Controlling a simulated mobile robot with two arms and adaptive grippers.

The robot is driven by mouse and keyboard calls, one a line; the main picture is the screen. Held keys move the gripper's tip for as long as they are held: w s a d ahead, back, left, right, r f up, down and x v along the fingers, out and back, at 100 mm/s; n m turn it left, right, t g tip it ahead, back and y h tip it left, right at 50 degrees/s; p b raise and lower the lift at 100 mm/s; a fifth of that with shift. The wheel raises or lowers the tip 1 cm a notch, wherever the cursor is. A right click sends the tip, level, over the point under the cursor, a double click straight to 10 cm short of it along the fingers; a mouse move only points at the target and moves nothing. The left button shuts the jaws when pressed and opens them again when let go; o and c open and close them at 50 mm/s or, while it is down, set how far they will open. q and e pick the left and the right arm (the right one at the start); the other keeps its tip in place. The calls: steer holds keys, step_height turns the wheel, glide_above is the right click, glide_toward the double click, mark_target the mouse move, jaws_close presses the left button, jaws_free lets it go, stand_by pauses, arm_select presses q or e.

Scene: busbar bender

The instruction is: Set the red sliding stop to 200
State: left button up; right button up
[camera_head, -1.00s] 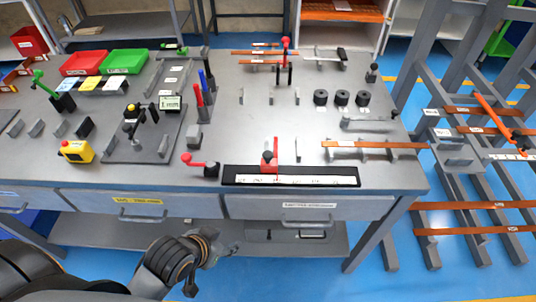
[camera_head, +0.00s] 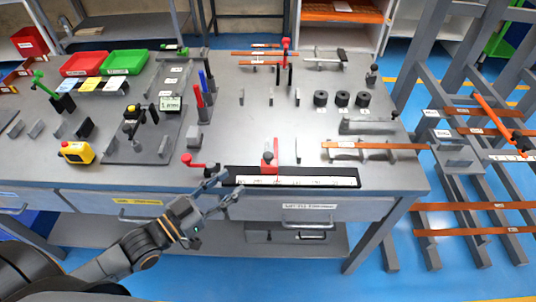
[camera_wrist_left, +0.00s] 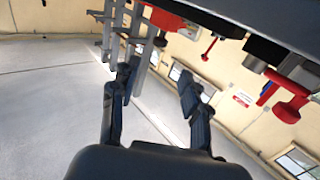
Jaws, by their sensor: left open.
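The red sliding stop (camera_head: 269,162) stands upright behind the black rail with its white scale strip (camera_head: 305,182), left of the strip's middle. A dark knob sits on top of the stop. The scale numbers are too small to read. My left gripper (camera_head: 229,188) is open and empty at the table's front edge, by the left end of the rail and apart from the stop. In the left wrist view the spread fingers (camera_wrist_left: 157,82) show with nothing between them. My right gripper is not in view.
A red-handled lever (camera_head: 200,163) stands just left of the rail. A yellow box with a red button (camera_head: 76,152) is farther left. Drawers with handles (camera_head: 308,209) lie below the table edge. Black round weights (camera_head: 341,99) and a copper bar (camera_head: 370,146) sit behind the rail.

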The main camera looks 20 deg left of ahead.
mark_target(264, 158)
arm_select(q)
steer(key=p+x, duration=0.1)
steer(key=x, duration=1.2)
steer(key=shift+w+d+p, duration=0.15)
steer(key=shift+p, duration=0.15)
jaws_close()
